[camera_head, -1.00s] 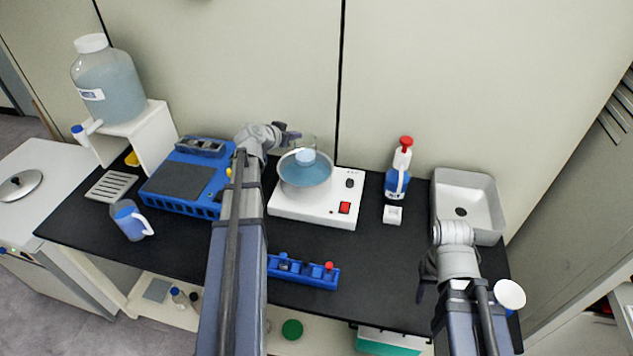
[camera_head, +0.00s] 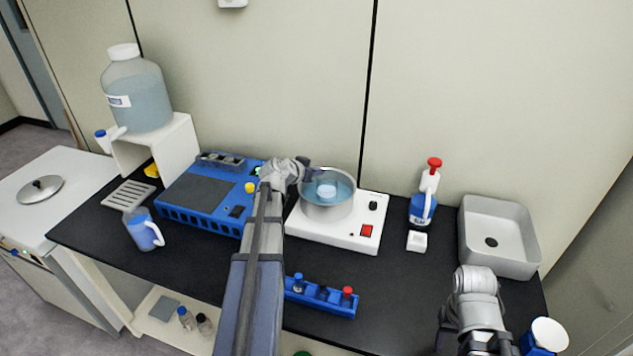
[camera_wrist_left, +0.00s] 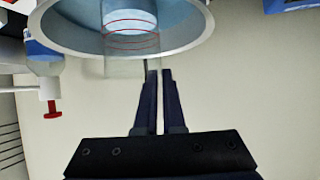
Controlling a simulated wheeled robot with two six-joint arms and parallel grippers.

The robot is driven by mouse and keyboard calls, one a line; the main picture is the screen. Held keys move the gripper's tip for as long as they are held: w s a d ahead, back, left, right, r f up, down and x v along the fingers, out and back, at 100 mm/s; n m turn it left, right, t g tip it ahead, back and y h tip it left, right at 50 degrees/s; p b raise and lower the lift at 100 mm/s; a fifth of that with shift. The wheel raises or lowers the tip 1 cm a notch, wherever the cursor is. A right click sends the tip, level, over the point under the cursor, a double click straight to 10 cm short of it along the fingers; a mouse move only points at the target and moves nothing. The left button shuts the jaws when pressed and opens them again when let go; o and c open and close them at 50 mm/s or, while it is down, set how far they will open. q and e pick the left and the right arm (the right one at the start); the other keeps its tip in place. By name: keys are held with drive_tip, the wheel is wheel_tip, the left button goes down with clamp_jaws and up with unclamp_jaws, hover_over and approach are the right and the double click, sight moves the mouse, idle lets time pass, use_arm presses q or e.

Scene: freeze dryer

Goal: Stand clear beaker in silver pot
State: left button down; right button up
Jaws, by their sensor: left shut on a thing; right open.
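The silver pot (camera_head: 327,211) stands on a white hot plate and holds bluish water; its rim also shows in the wrist view (camera_wrist_left: 190,42). The clear beaker (camera_wrist_left: 132,66) is see-through with red ring marks, and its lower part lies within the pot's outline. In the head view the beaker (camera_head: 327,188) is faint, and I cannot tell whether it touches the pot's floor. My left gripper (camera_wrist_left: 155,72) is shut on the beaker's wall, at the pot's rim. My right gripper (camera_head: 446,338) is open at the front right, mostly hidden by its arm.
The white hot plate (camera_head: 310,233) has a red switch. A blue device (camera_head: 175,216) stands left, a blue rack (camera_head: 325,303) in front. A red-topped dispenser (camera_head: 424,205) and grey sink (camera_head: 527,255) are right. A blue-white jug (camera_head: 140,232) stands front left.

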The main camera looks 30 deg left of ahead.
use_arm(q)
drive_tip(key=shift+f+b, duration=0.85)
drive_tip(key=shift+f, duration=0.45)
use_arm(e)
drive_tip(key=shift+f, duration=1.3)
use_arm(q)
drive_tip(key=shift+f, duration=0.1)
use_arm(e)
drive_tip(key=shift+f, duration=0.15)
use_arm(q)
drive_tip(key=c, duration=1)
unclamp_jaws()
